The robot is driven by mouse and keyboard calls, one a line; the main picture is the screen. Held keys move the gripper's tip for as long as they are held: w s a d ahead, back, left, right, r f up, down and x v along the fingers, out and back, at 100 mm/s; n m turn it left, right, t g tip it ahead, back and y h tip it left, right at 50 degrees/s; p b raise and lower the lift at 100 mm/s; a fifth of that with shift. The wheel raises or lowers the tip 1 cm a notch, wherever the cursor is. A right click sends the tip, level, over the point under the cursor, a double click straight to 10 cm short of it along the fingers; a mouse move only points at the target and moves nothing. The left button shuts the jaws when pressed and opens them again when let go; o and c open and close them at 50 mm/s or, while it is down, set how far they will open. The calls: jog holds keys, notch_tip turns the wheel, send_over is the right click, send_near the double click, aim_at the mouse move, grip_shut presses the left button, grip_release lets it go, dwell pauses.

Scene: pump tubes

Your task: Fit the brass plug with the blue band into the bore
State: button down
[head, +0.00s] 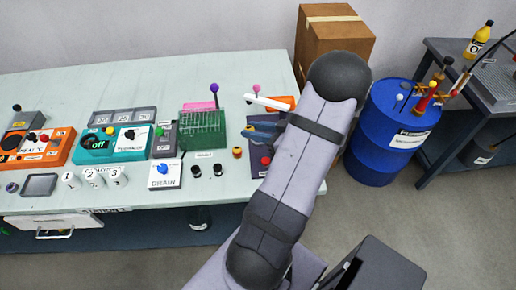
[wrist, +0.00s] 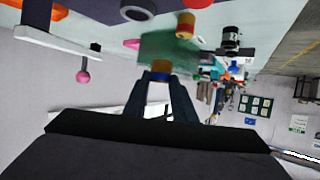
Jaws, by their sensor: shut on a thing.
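In the wrist view, a brass plug with a blue band (wrist: 160,69) sits between the two dark fingertips of my gripper (wrist: 161,80), which is shut on it. In the head view my gripper (head: 260,132) is over the right part of the table, above a dark panel (head: 257,171); the held plug is too small to make out there. A second brass-coloured piece (head: 237,152) stands on the table in front of the gripper. It shows with a red band in the wrist view (wrist: 186,24). I cannot make out the bore in either view.
A green rack (head: 203,127) stands left of the gripper. A drain box (head: 164,175), teal device (head: 108,143) and orange heater (head: 38,147) are farther left. A cardboard box (head: 333,42) and blue drum (head: 390,132) stand right of the table (head: 222,193). Bare tabletop lies along its front edge.

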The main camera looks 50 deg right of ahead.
jog(key=shift+m+h, duration=0.7)
jog(key=d+r, duration=0.2)
jog(key=d, duration=0.2)
jog(key=shift+w+d+r, duration=0.2)
jog(key=shift+d+r, duration=0.1)
jog(key=shift+r, duration=0.1)
jog(key=shift+f, duration=5.1)
